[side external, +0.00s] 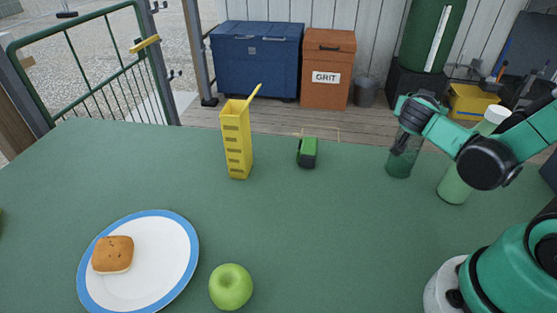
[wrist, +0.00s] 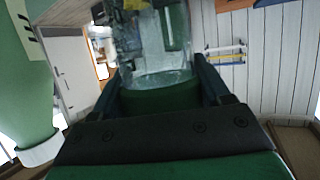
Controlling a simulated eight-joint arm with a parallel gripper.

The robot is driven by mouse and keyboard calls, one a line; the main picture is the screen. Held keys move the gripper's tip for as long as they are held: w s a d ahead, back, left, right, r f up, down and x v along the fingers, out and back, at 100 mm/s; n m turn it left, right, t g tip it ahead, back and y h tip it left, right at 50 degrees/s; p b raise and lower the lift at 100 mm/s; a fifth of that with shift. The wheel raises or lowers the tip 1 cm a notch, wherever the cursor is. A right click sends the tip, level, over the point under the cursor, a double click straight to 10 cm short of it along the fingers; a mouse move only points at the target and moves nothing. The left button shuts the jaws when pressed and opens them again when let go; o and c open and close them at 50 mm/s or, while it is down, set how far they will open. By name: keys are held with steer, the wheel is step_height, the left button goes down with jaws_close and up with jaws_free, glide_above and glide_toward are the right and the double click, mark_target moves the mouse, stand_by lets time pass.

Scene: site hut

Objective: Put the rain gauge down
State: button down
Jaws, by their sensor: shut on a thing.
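The rain gauge (side external: 399,167) looks like a clear cylinder and stands about upright at the right of the green table in the side external view. My gripper (side external: 405,146) has its dark fingers shut on its upper part. In the wrist view, the clear body of the rain gauge (wrist: 158,55) extends beyond the jaws, with a green part between the fingers. The side external view does not settle whether its lower end touches the table or hangs just above it.
A pale green bottle (side external: 455,187) with a white cap stands close to the right of the rain gauge. A green-and-black item (side external: 307,152), a yellow slotted box (side external: 237,140), an apple (side external: 230,287) and a blue-rimmed plate (side external: 176,270) are farther left. The table (side external: 330,235) is clear mid-front.

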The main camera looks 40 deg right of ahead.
jaws_free()
steer(key=v, duration=1.2)
steer(key=w+a+f+n+t+y, duration=0.1)
steer(key=w+a+n+y, duration=0.1)
steer(key=n+y, duration=0.4)
steer(key=w+a+f+n+y, duration=0.2)
steer(key=a+n+y, duration=0.2)
steer(key=n+y, duration=0.2)
steer(key=shift+a+n+t+y, duration=0.15)
steer(key=shift+n+t+y, duration=0.2)
steer(key=shift+n, duration=0.35)
